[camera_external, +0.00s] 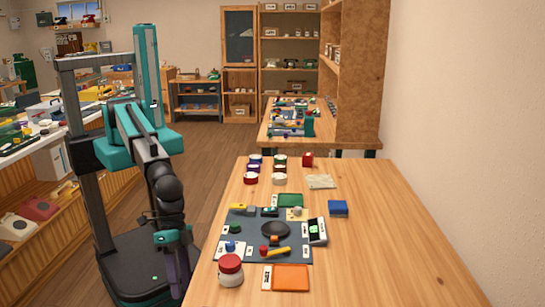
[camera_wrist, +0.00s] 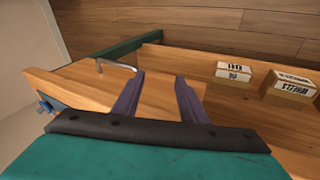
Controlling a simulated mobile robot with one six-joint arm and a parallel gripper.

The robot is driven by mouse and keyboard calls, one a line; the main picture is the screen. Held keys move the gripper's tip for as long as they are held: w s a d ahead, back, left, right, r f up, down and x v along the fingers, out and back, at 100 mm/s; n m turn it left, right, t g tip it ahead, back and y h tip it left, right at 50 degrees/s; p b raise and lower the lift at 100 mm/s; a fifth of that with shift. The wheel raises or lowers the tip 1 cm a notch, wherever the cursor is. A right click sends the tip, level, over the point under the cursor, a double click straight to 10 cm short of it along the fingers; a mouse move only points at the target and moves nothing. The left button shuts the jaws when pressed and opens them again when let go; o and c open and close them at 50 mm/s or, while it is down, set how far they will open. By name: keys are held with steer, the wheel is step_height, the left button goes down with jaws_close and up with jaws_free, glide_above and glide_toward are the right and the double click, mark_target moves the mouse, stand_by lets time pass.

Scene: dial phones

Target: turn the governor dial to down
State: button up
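I cannot pick out a thing marked as the governor dial in either view. A dark grey work mat (camera_external: 250,218) lies on the near wooden table, with a round black part (camera_external: 275,231) at its middle and several small coloured parts and white labels around it. The labels are too small to read. My gripper (camera_wrist: 158,78) has two purple fingers apart with nothing between them. In the external view it hangs low (camera_external: 178,270) at the left side of the table, apart from the mat.
A red-lidded jar (camera_external: 230,270) and an orange tray (camera_external: 290,278) stand at the near edge. The table's right side is clear. The wrist view shows two labelled boxes (camera_wrist: 232,72) (camera_wrist: 290,86).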

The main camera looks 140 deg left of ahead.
steer(key=w+d+r+n+t, duration=0.1)
steer(key=w+d+r, duration=0.15)
steer(key=r, duration=0.35)
steer(key=w+d+r+t, duration=0.1)
steer(key=w+d+r, duration=0.1)
steer(key=w+r, duration=0.3)
step_height(320, 180, up, 10)
steer(key=n+g+y+p, duration=0.3)
steer(key=g+y+p, duration=0.1)
steer(key=y, duration=0.2)
glide_above(297, 208)
steer(key=s+d, duration=0.3)
steer(key=d, duration=0.2)
steer(key=shift+s+a+r, duration=0.1)
steer(key=shift+a, duration=0.05)
steer(key=shift+s+p+x, duration=0.1)
steer(key=shift+p+x, duration=0.65)
steer(key=shift+x, duration=2.7)
steer(key=shift+s+p+x, duration=0.15)
steer(key=shift+p+x, duration=0.55)
steer(key=shift+x, duration=2.7)
steer(key=shift+a, duration=0.1)
